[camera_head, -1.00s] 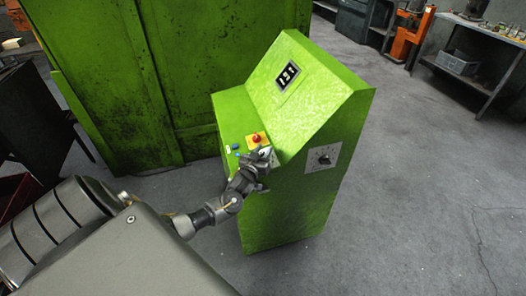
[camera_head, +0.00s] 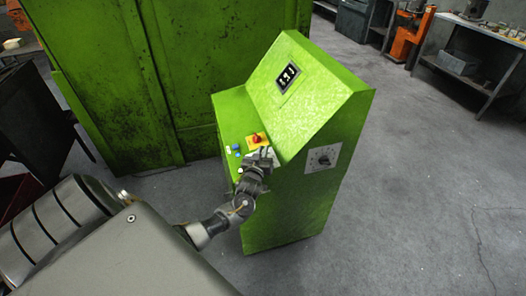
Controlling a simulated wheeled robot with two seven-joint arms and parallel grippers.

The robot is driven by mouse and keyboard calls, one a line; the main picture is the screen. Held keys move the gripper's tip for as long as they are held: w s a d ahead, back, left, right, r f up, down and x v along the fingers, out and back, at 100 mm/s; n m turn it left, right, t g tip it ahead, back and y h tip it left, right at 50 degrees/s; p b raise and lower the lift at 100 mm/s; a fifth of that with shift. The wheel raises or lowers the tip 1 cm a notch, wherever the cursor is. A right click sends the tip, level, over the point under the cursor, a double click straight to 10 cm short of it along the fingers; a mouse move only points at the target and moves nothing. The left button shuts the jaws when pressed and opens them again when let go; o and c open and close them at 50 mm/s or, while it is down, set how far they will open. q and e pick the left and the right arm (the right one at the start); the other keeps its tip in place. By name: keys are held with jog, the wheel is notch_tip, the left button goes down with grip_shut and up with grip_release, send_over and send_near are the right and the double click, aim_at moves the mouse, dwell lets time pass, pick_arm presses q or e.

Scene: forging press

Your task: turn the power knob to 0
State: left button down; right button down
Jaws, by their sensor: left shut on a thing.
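The green control console (camera_head: 300,110) stands in the middle of the view, with a small digit display (camera_head: 287,77) on its slanted upper face. My left gripper (camera_head: 263,155) is at the lower control panel, over a pale plate, and is shut on the power knob there. Its fingers hide the knob, so I cannot read its setting. The display digits are too small to read surely. My right gripper is not in view.
A red emergency button on a yellow base (camera_head: 256,139) sits just above my left gripper. Blue buttons (camera_head: 236,148) are to its left. Another dial (camera_head: 323,158) is on the console's right side. A large green machine (camera_head: 150,80) stands behind.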

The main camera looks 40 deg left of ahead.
pick_arm(q)
jog(key=shift+s+a+f+n+g+y+b, duration=0.1)
jog(key=shift+n+g+y+b, duration=0.05)
jog(key=shift+n+g+y, duration=0.95)
jog(key=shift+s+a+n+g+y+b, duration=0.1)
jog(key=shift+n+g+y+b, duration=0.05)
jog(key=shift+n+g+y, duration=0.95)
jog(key=c, duration=1.5)
grip_release()
jog(key=v, duration=1)
jog(key=shift+s+d+b, duration=0.25)
jog(key=shift+s+b, duration=0.05)
jog(key=shift+b, duration=0.1)
